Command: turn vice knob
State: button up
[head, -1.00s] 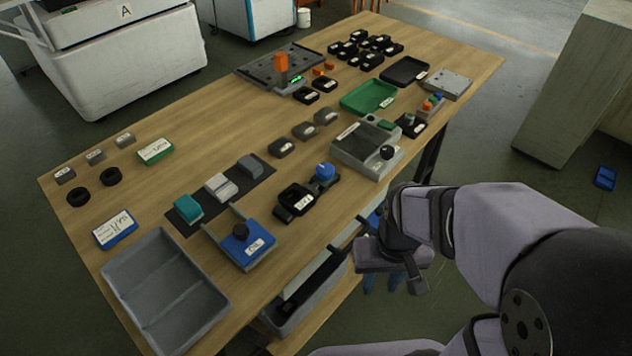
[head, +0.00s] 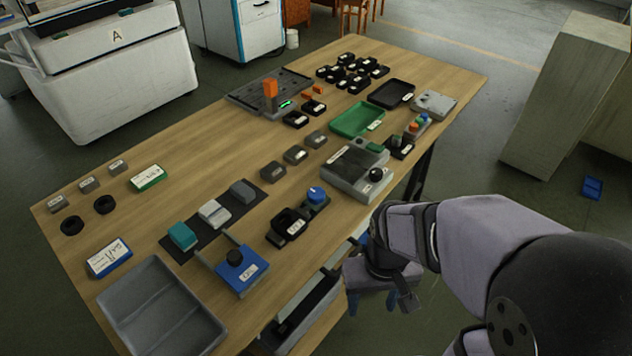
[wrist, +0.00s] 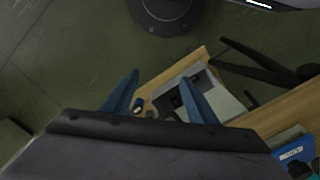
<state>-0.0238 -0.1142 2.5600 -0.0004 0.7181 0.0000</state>
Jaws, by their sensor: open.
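A black fixture (head: 287,226) with a white label stands near the table's right edge. A round blue knob (head: 316,193) sits on a dark base right behind it; this looks like the vice and its knob, though no readable label confirms it. My gripper (head: 378,300) hangs beyond the table's right edge, apart from the fixture and lower right of it in the head view. Its two blue fingers are spread and empty in the wrist view (wrist: 160,82). I cannot clearly pick out the blue knob in the wrist view.
Black knobs stand on a blue box (head: 235,268) and a grey box (head: 352,172). A grey divided tray (head: 158,300) lies at the near corner. A shelf with a bin (head: 300,315) sits below the edge. Bare wood (head: 215,140) lies along the table's left side.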

jog(key=w+a+r+n+g+p, duration=0.1)
jog(key=w+a+r+g+p, duration=0.15)
jog(key=r+p, duration=0.7)
jog(key=w+a+n+p, duration=0.1)
jog(key=w+n+p, duration=0.1)
jog(key=w, duration=0.4)
jog(key=w+a+n+t+p, duration=0.1)
jog(key=w+a+n+p, duration=0.1)
jog(key=w, duration=0.4)
jog(key=w+a+n+t+p, duration=0.1)
jog(key=w+a+n, duration=0.1)
jog(key=w, duration=0.4)
jog(key=shift+w+a+f+n+p, duration=0.1)
jog(key=shift+w+a+n+p, duration=0.15)
jog(key=shift+n+p, duration=0.2)
jog(key=w+r+n, duration=0.1)
jog(key=w+n, duration=0.1)
jog(key=w+r+n+t, duration=0.1)
jog(key=w+r+n, duration=0.1)
jog(key=w+a+r+n, duration=0.1)
jog(key=w+n, duration=0.1)
jog(key=shift+r, duration=0.4)
jog(key=shift+s+r+n, duration=0.1)
jog(key=shift+r+n, duration=0.05)
jog(key=shift+n, duration=1)
jog(key=n, duration=0.3)
jog(key=shift+s, duration=0.35)
jog(key=shift+s+n, duration=0.1)
jog(key=shift+n, duration=1)
